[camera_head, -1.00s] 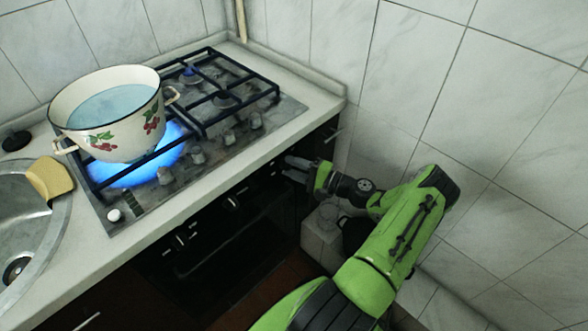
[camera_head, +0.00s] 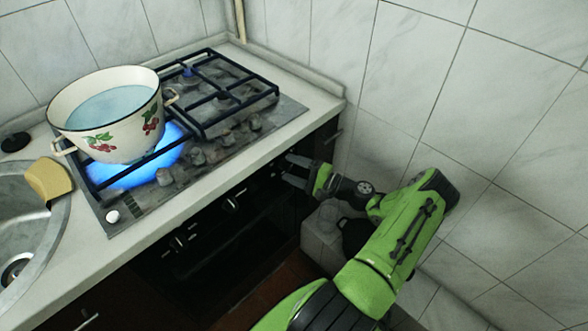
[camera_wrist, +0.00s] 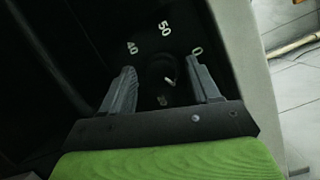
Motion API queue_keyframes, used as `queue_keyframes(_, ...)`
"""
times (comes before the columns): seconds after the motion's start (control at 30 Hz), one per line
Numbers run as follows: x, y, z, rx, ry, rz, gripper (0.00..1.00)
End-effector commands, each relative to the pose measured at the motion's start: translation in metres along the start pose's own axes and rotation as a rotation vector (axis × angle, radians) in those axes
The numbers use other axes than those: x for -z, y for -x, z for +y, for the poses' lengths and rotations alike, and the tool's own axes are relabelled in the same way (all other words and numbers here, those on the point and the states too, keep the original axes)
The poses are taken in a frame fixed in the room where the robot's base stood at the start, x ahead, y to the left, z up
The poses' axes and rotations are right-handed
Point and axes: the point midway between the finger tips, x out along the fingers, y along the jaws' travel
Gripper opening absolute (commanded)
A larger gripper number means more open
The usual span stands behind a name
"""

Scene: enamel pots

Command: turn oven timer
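The oven timer (camera_wrist: 163,72) is a dark round knob on the black oven panel, with white numbers 40, 50 and 0 around it and a light pointer mark on it. My gripper (camera_wrist: 162,80) is open in the wrist view, with one grey finger on each side of the knob and visible gaps between. I cannot tell whether a finger touches it. In the head view my gripper (camera_head: 290,170) is at the right end of the oven panel, and the timer is hidden or too dark to make out there.
A gas hob (camera_head: 215,130) with a white enamel pot (camera_head: 135,140) over a lit blue flame stands on the counter above. More oven knobs (camera_head: 232,205) lie left of my gripper. A tiled wall (camera_head: 480,150) is close on the right. The counter edge overhangs the panel.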

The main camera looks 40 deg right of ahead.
Motion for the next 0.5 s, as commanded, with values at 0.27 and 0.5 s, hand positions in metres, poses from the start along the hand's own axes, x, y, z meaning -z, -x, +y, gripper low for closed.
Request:
queue_keyframes(0.27, 0.0, 0.013, -0.001, 0.001, 0.001, 0.002, 0.61)
queue_keyframes(0.5, 0.001, 0.078, -0.002, 0.002, 0.002, 0.007, 0.61)
